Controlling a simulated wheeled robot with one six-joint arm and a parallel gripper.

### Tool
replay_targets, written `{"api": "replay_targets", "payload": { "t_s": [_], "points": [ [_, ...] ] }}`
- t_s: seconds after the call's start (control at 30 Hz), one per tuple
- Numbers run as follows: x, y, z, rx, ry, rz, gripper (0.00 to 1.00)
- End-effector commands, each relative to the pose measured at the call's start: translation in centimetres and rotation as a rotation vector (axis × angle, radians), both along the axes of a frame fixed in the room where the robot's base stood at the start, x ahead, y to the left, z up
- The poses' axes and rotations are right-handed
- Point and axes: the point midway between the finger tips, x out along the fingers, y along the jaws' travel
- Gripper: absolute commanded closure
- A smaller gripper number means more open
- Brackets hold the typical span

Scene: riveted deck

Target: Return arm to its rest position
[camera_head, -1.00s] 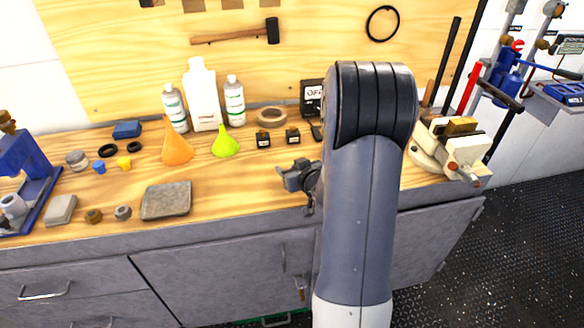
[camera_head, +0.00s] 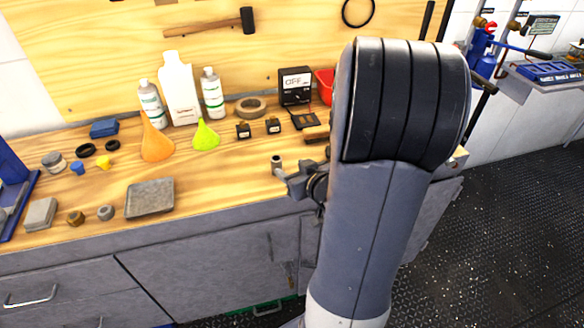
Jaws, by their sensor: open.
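My arm (camera_head: 372,210) stands upright in the right middle of the head view and hides part of the bench behind it. My gripper (camera_head: 284,174) shows to the left of the arm, over the front part of the wooden bench top (camera_head: 226,182). It is open, and I see nothing held in it. A small grey cylinder (camera_head: 277,161) shows right at the gripper; I cannot tell whether it is part of the gripper or a loose piece. The far side of the gripper is hidden by the arm.
A grey tray (camera_head: 150,198) lies left of the gripper. An orange funnel (camera_head: 156,143), green funnel (camera_head: 206,136), white bottles (camera_head: 180,90), tape roll (camera_head: 250,106) and meter (camera_head: 295,86) stand farther back. A red bin (camera_head: 325,84) is partly behind the arm. Dark floor (camera_head: 500,240) is clear at right.

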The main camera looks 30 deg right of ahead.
Motion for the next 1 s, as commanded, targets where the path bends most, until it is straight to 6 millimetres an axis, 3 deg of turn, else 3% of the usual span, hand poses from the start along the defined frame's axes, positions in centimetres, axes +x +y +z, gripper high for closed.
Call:
{"api": "replay_targets", "payload": {
  "t_s": [0.27,0.97,1.0],
  "points": [
    [0.6,0.0,-0.3,0.0,0.0,0.002,0.49],
    [11.3,-0.2,-5.4,-0.001,0.001,0.001,0.49],
    [11.2,-0.2,-4.0,-0.002,-0.003,0.001,0.49]
  ]
}}
